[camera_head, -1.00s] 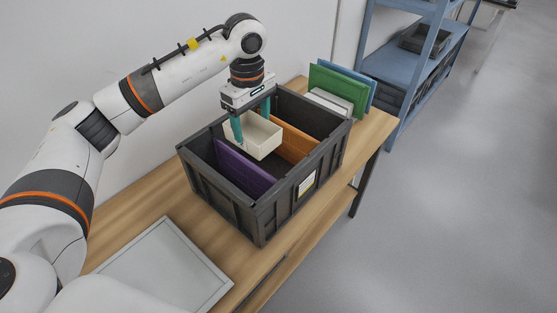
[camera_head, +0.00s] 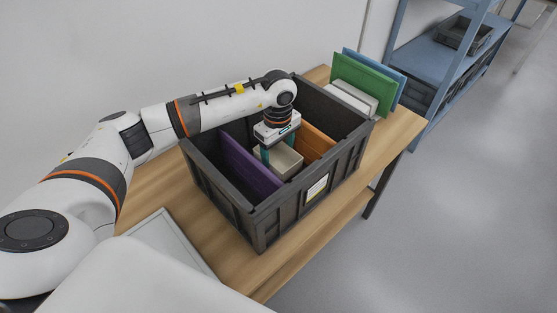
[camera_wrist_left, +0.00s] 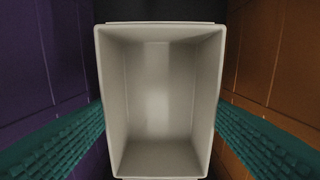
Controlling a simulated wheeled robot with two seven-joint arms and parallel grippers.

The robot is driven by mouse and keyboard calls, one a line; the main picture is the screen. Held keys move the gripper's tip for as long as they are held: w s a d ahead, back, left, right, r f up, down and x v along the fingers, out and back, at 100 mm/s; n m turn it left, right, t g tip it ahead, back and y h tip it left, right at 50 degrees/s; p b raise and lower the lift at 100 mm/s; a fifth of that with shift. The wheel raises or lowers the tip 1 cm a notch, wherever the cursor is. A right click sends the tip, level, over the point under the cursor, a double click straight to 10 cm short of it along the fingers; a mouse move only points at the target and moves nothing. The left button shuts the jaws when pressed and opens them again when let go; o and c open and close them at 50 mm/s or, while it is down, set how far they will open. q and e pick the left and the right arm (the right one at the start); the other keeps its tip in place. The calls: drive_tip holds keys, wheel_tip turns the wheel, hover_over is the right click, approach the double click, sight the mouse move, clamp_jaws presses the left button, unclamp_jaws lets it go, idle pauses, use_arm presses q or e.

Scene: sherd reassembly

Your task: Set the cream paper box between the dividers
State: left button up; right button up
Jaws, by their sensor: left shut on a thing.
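The cream paper box (camera_head: 283,164) is an open, empty tray low inside the dark grey crate (camera_head: 232,212). It sits between the purple divider (camera_head: 249,170) on its left and the orange divider (camera_head: 317,143) on its right. My left gripper (camera_head: 278,155) reaches down into the crate with its teal fingers shut on the box. In the left wrist view the box (camera_wrist_left: 160,90) shows upright from above, with a teal finger on each side and the purple (camera_wrist_left: 40,60) and orange (camera_wrist_left: 275,60) dividers beyond. Whether its base touches the crate floor is hidden. My right gripper is not in view.
The crate stands on a wooden table (camera_head: 398,133). Green (camera_head: 362,82) and blue (camera_head: 400,85) panels and pale blocks (camera_head: 352,98) stand behind it. A grey flat panel (camera_head: 172,240) lies at the front left. A blue shelf (camera_head: 450,65) stands at the back right.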

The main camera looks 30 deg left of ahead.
sight(278, 163)
use_arm(q)
wheel_tip(278, 163, down, 4)
drive_tip(key=shift+f, duration=0.2)
drive_tip(key=shift+f, duration=0.1)
drive_tip(key=shift+f, duration=0.15)
drive_tip(key=o, duration=1)
drive_tip(key=shift+o, duration=0.2)
